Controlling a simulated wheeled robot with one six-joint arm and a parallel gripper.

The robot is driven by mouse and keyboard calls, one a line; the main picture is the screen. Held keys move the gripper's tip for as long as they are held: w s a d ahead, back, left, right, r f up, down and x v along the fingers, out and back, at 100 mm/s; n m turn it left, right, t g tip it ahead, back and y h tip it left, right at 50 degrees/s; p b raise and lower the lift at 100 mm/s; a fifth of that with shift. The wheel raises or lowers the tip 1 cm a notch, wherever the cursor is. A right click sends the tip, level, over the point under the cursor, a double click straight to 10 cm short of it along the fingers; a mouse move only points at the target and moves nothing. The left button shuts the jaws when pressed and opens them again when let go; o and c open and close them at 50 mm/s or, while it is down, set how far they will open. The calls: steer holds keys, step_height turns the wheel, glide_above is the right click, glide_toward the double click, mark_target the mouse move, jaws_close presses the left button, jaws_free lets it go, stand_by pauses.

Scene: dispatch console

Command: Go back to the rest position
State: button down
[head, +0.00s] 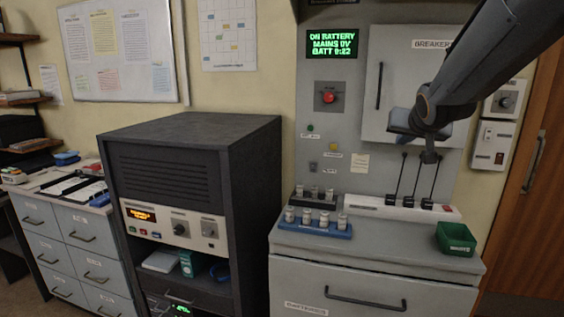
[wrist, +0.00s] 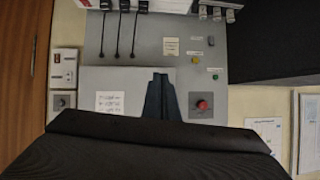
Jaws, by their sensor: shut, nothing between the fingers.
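My gripper (head: 429,157) hangs from my arm at the upper right of the head view, in front of the grey console panel (head: 345,120). It is shut and empty. It is above the levers (head: 416,180) and apart from the desk top. In the wrist view my gripper (wrist: 160,76) shows as a narrow dark shape, its fingers together, over the pale breaker cover (wrist: 110,85). My dark arm fills the bottom of that view. My arm hides part of the breaker cover in the head view.
The console desk holds a blue rack of cylinders (head: 314,228), a dark rack (head: 314,195) and a green bin (head: 455,239). A red button (head: 329,98) and a lit display (head: 332,43) are on the panel. A dark cabinet (head: 255,190) stands left, a wooden door (head: 530,190) right.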

steer(key=s+a+f+n+g+y+b, duration=0.1)
steer(key=s+a+f+g, duration=0.25)
steer(key=s+f, duration=0.45)
steer(key=s+a+f+n+g+b, duration=0.15)
steer(key=s+a+f, duration=0.25)
steer(key=f, duration=0.8)
steer(key=s+a+f+g, duration=0.2)
steer(key=s+f, duration=0.3)
steer(key=s, duration=0.3)
steer(key=s+a+f+n+g+y, duration=0.1)
steer(key=s+a+f+g, duration=0.2)
steer(key=s+f, duration=0.3)
steer(key=shift+s+g+b, duration=0.3)
steer(key=shift+s+b, duration=0.05)
steer(key=shift+s, duration=0.6)
